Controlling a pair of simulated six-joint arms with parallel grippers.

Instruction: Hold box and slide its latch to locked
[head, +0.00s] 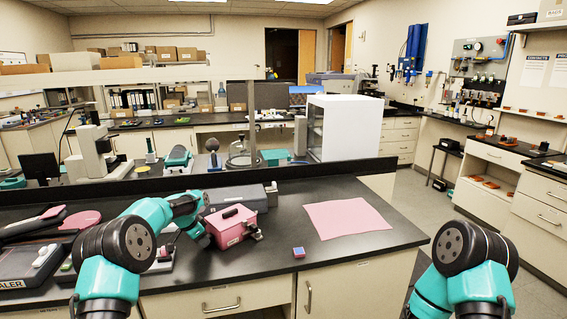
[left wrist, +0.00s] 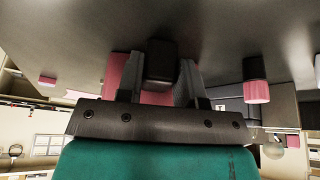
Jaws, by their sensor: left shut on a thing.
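The pink box (head: 236,230) sits on the dark bench top, left of centre in the head view. It has a dark handle (head: 231,211) on top and a dark fitting at its right end (head: 254,232); the latch's position is too small to read. My left gripper (left wrist: 159,72) is at the box's left side in the head view and shut on it. In the left wrist view, pink box surface (left wrist: 157,98) and a dark block (left wrist: 161,62) show between the fingers. My right gripper is out of view; only part of my right arm shows at lower right.
A pink sheet (head: 347,218) lies flat to the right of the box. A small blue and pink block (head: 299,252) is near the front edge. A grey case (head: 236,195) stands behind the box. Devices crowd the left. The bench is clear between box and sheet.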

